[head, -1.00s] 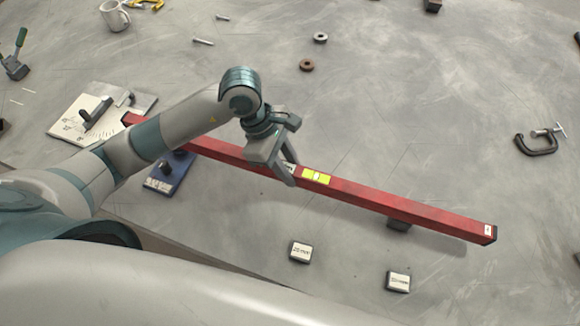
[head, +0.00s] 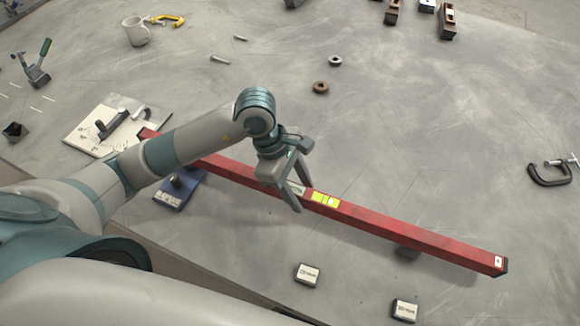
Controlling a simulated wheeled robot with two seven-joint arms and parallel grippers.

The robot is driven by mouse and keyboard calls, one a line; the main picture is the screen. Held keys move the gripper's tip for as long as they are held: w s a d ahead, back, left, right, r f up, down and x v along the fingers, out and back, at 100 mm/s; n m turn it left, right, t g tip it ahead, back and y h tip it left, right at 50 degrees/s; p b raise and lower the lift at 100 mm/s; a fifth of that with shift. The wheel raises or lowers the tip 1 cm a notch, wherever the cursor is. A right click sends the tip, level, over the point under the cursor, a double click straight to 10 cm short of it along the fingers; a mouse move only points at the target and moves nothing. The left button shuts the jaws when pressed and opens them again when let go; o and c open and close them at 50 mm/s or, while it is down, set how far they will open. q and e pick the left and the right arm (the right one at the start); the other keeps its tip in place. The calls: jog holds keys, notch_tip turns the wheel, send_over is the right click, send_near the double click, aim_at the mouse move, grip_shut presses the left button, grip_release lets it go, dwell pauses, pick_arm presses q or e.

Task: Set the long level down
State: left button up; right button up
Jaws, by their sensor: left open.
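The long red level (head: 400,232) lies diagonally across the grey table, from behind my left forearm to the lower right. Its yellow vial (head: 326,199) shows near the middle. A small dark block is under the level toward its right end, and a blue block (head: 180,188) is beside it near the left. My left gripper (head: 300,196) is open at the level, just left of the yellow vial. Whether its fingers touch the level cannot be told. My forearm hides part of the level's left portion. My right gripper is not in view.
A white angle plate (head: 90,128) lies at the left. Two small white-topped blocks (head: 307,275) sit in front of the level. A C-clamp (head: 549,174) lies at the right. A mug (head: 136,31), bolts and washers (head: 321,87) lie farther back. The table's middle right is clear.

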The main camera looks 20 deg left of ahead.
pick_arm(q)
jog(key=shift+r+p, duration=0.7)
jog(key=shift+p, duration=0.05)
jog(key=shift+w+a+r+b, duration=0.1)
jog(key=shift+a+r+b, duration=0.2)
jog(key=shift+b, duration=0.1)
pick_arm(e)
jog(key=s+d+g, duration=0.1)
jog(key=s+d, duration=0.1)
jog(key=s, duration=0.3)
pick_arm(q)
jog(key=b+v, duration=0.2)
jog(key=v, duration=0.9)
jog(key=shift+b, duration=0.4)
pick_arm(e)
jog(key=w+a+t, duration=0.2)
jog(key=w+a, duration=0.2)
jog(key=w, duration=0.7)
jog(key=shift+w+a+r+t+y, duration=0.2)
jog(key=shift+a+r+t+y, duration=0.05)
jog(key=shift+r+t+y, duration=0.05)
